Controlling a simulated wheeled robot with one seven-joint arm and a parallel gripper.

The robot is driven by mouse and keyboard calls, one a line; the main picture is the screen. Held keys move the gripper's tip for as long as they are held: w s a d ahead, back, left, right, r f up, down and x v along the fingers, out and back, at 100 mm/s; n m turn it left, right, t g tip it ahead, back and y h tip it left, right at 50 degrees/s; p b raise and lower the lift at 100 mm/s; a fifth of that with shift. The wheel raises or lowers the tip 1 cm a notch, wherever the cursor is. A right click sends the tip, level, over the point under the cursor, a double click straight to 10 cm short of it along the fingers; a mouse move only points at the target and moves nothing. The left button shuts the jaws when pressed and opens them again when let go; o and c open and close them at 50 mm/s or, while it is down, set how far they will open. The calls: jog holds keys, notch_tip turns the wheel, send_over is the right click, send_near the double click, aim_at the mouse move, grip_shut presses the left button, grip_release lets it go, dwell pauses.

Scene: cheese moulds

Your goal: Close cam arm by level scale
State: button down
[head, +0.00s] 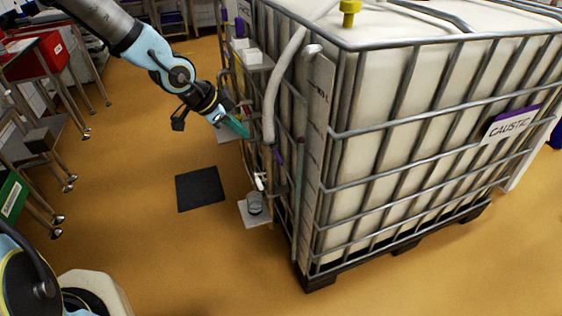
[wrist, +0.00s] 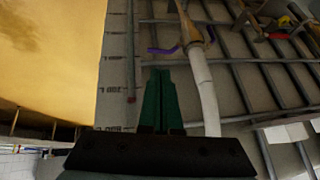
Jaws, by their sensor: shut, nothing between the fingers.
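The level scale (head: 318,105) is a pale marked strip on the near corner of the caged tank. In the wrist view the scale (wrist: 116,60) runs along the left, with a thin tube (wrist: 131,50) beside it. The cam arm on the scale's side (wrist: 162,50) sticks out sideways from the coupling. The other cam arm (wrist: 211,34) is on the far side, partly hidden. My gripper (head: 240,129) is shut and empty, its teal fingertips (wrist: 160,72) pointing towards the scale-side arm; contact is unclear.
The caged tank (head: 345,150) stands at right with a caustic sign (head: 510,124). A small shelf (head: 250,217) holds a clear beaker (head: 254,203) beneath the outlet. A black mat (head: 200,188) lies on open yellow floor. Racks stand at left.

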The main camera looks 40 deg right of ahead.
send_near(278, 157)
jog(key=x, duration=0.7)
jog(key=shift+f+b, duration=0.1)
jog(key=shift+b, duration=0.2)
dwell(0.3)
